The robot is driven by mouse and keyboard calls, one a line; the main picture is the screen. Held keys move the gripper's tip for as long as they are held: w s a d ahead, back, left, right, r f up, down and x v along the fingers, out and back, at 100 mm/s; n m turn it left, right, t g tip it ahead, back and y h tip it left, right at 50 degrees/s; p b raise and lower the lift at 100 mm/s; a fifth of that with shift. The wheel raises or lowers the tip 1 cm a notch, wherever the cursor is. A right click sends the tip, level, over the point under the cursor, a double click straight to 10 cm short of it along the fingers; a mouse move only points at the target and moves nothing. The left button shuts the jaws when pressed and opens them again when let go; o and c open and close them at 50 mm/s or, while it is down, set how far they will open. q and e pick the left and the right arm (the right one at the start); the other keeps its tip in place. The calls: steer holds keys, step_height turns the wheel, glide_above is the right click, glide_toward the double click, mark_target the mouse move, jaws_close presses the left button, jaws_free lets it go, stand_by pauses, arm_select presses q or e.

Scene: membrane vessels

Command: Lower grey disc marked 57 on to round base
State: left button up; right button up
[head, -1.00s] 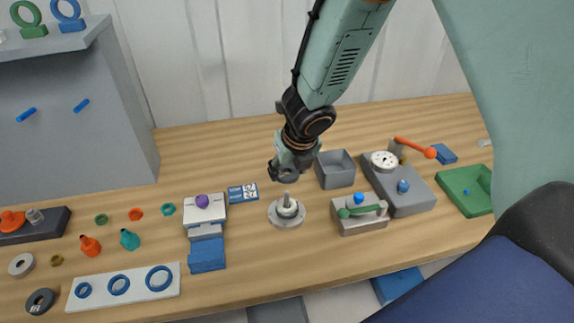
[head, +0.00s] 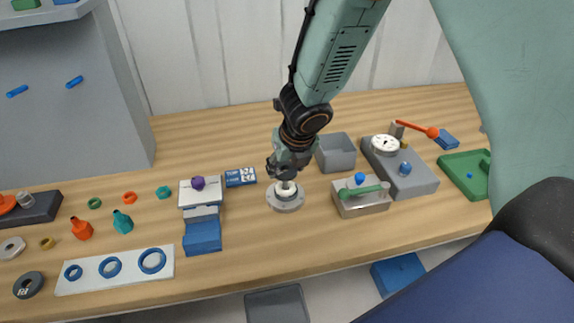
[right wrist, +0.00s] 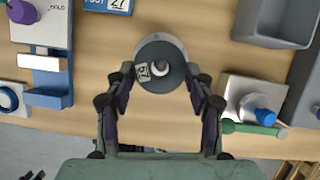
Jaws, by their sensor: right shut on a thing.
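The grey disc (right wrist: 172,84) is dark, with a centre hole and a white label that seems to read 57. My right gripper (right wrist: 159,78) is shut on it, one finger on each side. In the head view the right gripper (head: 285,168) holds the disc (head: 287,173) just above the round base (head: 286,204). The base is a light grey flanged disc with a pale centre post. In the right wrist view the post's tip shows in the disc's hole, and the base's rim (right wrist: 163,38) shows beyond the disc. Whether the disc touches the base is unclear. My left gripper is not in view.
A grey open bin (head: 336,153) and a metal block with a green handle (head: 361,199) stand right of the base. A blue label plate (head: 240,177) and a white-and-blue stand (head: 202,235) are on its left. Table in front of the base is clear.

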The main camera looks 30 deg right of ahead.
mark_target(288, 172)
steer(key=shift+b+x, duration=0.5)
steer(key=shift+x, duration=0.45)
steer(key=shift+d+f, duration=0.15)
steer(key=shift+f, duration=0.15)
steer(key=shift+s+a+f+b, duration=0.25)
steer(key=shift+f+b, duration=0.15)
steer(key=shift+b, duration=0.45)
steer(key=shift+w+d+f, duration=0.2)
steer(key=o, duration=0.8)
steer(key=shift+o, duration=1.3)
steer(key=shift+s+a+r, duration=0.15)
steer(key=shift+s, duration=0.05)
steer(key=shift+o, duration=0.8)
steer(key=shift+w, duration=0.1)
